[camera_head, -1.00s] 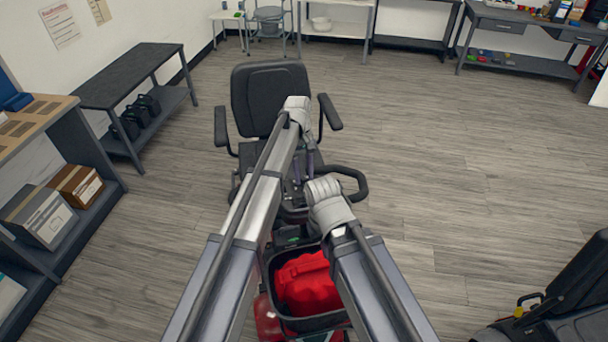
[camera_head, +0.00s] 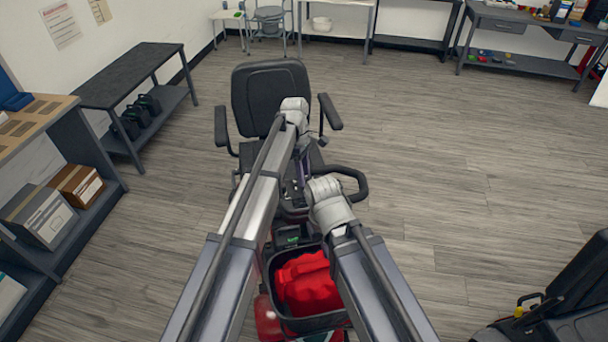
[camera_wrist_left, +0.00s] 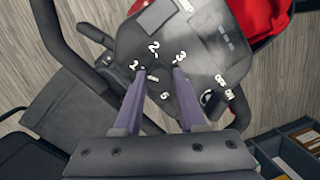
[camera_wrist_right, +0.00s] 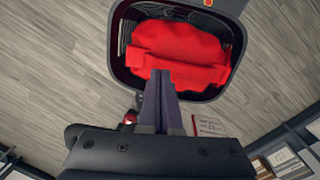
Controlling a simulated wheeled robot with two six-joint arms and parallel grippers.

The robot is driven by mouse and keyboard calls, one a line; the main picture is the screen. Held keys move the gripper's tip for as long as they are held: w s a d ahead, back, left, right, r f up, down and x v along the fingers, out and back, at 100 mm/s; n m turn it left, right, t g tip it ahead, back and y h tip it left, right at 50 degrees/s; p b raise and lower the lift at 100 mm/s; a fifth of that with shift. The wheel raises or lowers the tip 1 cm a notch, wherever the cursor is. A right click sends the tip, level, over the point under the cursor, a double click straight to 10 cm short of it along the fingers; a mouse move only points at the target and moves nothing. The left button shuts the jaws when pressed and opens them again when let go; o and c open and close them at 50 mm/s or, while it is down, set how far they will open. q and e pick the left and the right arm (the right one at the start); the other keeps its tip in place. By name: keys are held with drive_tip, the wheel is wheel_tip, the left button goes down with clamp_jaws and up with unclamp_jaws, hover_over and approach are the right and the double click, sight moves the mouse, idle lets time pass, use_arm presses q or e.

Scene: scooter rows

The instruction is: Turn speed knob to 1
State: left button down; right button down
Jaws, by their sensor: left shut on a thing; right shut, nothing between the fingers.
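The scooter's dark control panel (camera_wrist_left: 165,35) fills the middle of my left wrist view, with white numbers around a dark speed knob (camera_wrist_left: 161,88). My left gripper (camera_wrist_left: 158,70) has its two purple fingers on either side of the knob and is shut on it. The number 1 lies beside the left finger, 2 above and 3 beside the right finger. A short white mark shows between the fingers, nearer the 1; I cannot tell surely whether it is the pointer. My right gripper (camera_wrist_right: 160,75) is shut and empty, in front of the scooter's basket.
The black basket (camera_wrist_right: 118,60) holds a red bag (camera_wrist_right: 180,55). The scooter's seat (camera_head: 270,95) is behind the panel, with a looped handlebar (camera_head: 355,180) at right. Shelves with boxes (camera_head: 45,215) stand at left. Another scooter (camera_head: 570,300) is at lower right. The floor between is clear.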

use_arm(q)
drive_tip(key=shift+n, duration=0.3)
drive_tip(key=shift+c, duration=2.4)
unclamp_jaws()
drive_tip(key=shift+r, duration=0.1)
use_arm(e)
drive_tip(key=shift+r, duration=0.15)
use_arm(q)
drive_tip(key=p+v, duration=0.7)
drive_tip(key=shift+r+p, duration=0.3)
use_arm(e)
wheel_tip(320, 180, up, 7)
drive_tip(key=shift+r, duration=0.15)
use_arm(q)
drive_tip(key=shift+w+a, duration=0.1)
